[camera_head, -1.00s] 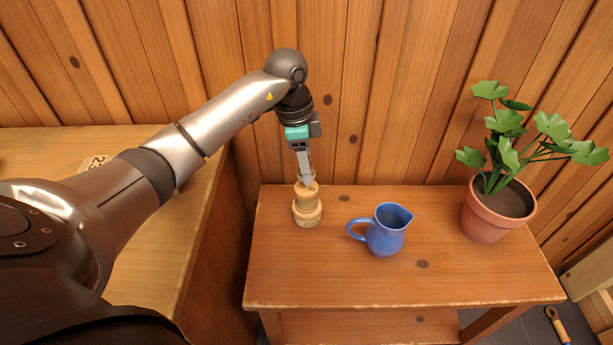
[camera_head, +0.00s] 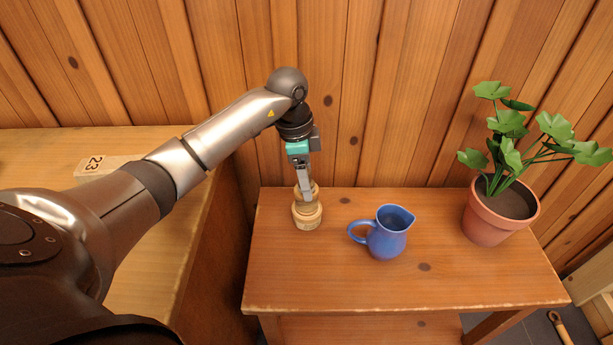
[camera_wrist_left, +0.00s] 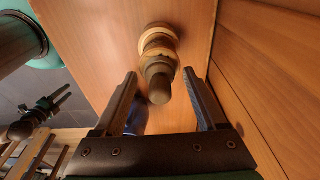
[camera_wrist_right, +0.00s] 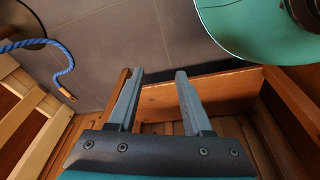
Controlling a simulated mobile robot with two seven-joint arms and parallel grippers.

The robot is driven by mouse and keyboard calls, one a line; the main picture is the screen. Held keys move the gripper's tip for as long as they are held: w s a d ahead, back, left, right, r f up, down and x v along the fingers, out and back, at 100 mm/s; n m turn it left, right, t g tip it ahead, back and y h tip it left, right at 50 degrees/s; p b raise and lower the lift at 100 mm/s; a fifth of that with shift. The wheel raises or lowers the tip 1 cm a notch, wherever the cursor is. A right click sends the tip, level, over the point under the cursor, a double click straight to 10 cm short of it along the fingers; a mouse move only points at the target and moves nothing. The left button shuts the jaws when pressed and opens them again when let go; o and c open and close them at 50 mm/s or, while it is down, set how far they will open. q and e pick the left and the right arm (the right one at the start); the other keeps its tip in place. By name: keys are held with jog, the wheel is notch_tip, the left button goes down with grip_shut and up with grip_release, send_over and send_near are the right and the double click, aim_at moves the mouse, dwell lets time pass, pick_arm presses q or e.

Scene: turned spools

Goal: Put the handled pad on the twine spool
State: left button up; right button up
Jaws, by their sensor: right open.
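A pale turned wooden piece (camera_head: 307,217) with a wide round base and narrower upper part stands upright at the left of the small table. In the left wrist view its darker rounded knob (camera_wrist_left: 160,88) points at the camera. I cannot tell whether this is the handled pad, the twine spool, or one on the other. My left gripper (camera_head: 305,197) points down at its upper part; in the left wrist view the open fingers (camera_wrist_left: 160,75) lie either side of the knob, apparently without touching. My right gripper (camera_wrist_right: 155,75) is open and empty, away from the small table's top.
A blue jug (camera_head: 387,235) stands close right of the wooden piece, its handle towards it. A potted plant (camera_head: 497,215) stands at the table's (camera_head: 340,285) right end. A plank wall is behind. A higher wooden surface with a "23" block (camera_head: 95,167) is at left.

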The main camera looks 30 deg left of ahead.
aim_at(298, 184)
pick_arm(q)
jog(key=shift+r, duration=0.45)
notch_tip(298, 184, up, 11)
jog(key=a+p, duration=0.1)
jog(key=p, duration=0.3)
jog(key=shift+s+a+r+p, duration=0.15)
jog(key=shift+s+a+p, duration=0.15)
jog(key=shift+s, duration=0.15)
pick_arm(e)
jog(key=s+d+f, duration=0.5)
jog(key=s+f, duration=0.1)
jog(key=shift+s+h, duration=0.15)
jog(key=shift+h, duration=0.15)
pick_arm(q)
jog(key=shift+d, duration=0.1)
